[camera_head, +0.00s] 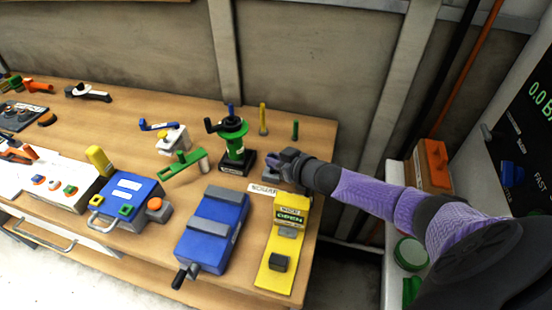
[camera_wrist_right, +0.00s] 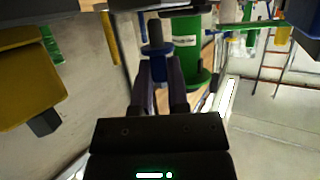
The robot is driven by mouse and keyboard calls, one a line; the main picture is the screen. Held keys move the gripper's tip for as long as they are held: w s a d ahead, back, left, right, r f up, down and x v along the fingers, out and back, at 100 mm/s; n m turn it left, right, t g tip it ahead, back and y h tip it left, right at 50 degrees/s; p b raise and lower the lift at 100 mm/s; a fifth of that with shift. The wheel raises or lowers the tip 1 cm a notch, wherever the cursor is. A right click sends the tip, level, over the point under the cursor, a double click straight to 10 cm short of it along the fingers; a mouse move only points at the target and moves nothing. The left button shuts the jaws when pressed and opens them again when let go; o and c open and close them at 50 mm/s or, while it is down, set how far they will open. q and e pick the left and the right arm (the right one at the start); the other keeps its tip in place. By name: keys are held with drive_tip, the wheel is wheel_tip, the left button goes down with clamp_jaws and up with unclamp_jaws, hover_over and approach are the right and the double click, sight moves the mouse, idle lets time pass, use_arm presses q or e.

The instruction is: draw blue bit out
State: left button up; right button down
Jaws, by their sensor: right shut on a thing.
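My right gripper (camera_head: 271,158) reaches in from the right, low beside the green press-like stand (camera_head: 233,135) with its black base. In the right wrist view its two dark fingers (camera_wrist_right: 157,80) are shut on the blue bit (camera_wrist_right: 156,72). A grey shaft shows beyond the blue part. In the head view the gripper hides most or all of the bit. A grey block with a white label (camera_head: 263,189) lies under the gripper, partly covered. Whether the bit still sits in a hole, I cannot tell. My left gripper is not in view.
A yellow peg (camera_head: 263,119) and a green peg (camera_head: 295,131) stand behind the gripper. A blue vise (camera_head: 212,230) and a yellow sign board (camera_head: 285,240) lie in front. The green stand is close on the left. The bench's right edge is near.

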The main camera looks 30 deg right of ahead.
use_arm(q)
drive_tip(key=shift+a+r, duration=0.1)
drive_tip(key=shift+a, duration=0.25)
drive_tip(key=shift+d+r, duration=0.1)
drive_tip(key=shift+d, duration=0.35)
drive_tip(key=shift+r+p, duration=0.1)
drive_tip(key=shift+p, duration=0.2)
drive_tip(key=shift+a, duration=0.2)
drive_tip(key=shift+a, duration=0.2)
idle(0.3)
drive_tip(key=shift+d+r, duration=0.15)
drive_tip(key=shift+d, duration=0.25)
idle(0.4)
